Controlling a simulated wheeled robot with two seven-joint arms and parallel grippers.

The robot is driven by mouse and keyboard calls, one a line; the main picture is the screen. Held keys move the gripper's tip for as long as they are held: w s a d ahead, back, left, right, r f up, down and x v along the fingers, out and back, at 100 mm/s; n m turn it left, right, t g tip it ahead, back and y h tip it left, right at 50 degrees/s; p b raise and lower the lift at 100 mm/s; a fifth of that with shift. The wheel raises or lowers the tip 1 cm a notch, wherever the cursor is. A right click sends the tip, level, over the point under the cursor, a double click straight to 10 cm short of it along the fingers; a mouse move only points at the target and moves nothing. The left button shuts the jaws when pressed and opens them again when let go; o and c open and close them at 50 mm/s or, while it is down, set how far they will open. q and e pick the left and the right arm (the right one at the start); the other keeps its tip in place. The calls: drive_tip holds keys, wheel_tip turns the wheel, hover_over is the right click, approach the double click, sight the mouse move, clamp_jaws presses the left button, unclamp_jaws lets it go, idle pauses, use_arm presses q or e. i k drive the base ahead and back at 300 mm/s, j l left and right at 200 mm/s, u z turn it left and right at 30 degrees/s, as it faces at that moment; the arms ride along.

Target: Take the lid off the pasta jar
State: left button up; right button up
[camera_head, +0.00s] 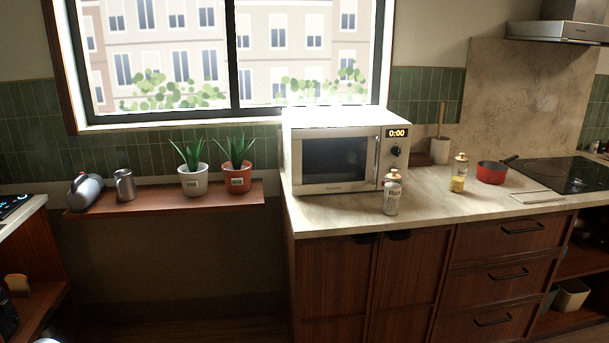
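The nearer jar (391,199) has pale contents, a label that seems to read "Rice", and a tan lid (393,175) on top.
A white microwave (335,160) stands left of the jars. A red pan (491,173) sits right of the yellow jar, beside the black cooktop (562,174). The counter (430,208) is clear between the jars. A low shelf (222,197) holds two potted plants.

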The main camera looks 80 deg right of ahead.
sight(462, 158)
drive_tip(key=k+z, duration=0.15)
drive_tip(key=z, duration=0.25)
drive_tip(key=k+z, duration=0.15)
drive_tip(key=z, duration=0.25)
drive_tip(key=k+l+z, duration=0.1)
drive_tip(key=z, duration=0.35)
drive_tip(key=k+l+z, duration=0.15)
drive_tip(key=z, duration=0.25)
drive_tip(key=k+l+z, duration=0.1)
drive_tip(key=z, duration=0.3)
drive_tip(key=k+l+z, duration=0.1)
drive_tip(key=l, duration=0.35)
drive_tip(key=k+l+z, duration=0.1)
drive_tip(key=l, duration=0.35)
drive_tip(key=k+l+z, duration=0.1)
drive_tip(key=l, duration=0.35)
drive_tip(key=k+l+z, duration=0.1)
drive_tip(key=l, duration=0.35)
drive_tip(key=k+l+z, duration=0.1)
drive_tip(key=l, duration=0.4)
drive_tip(key=k, duration=0.1)
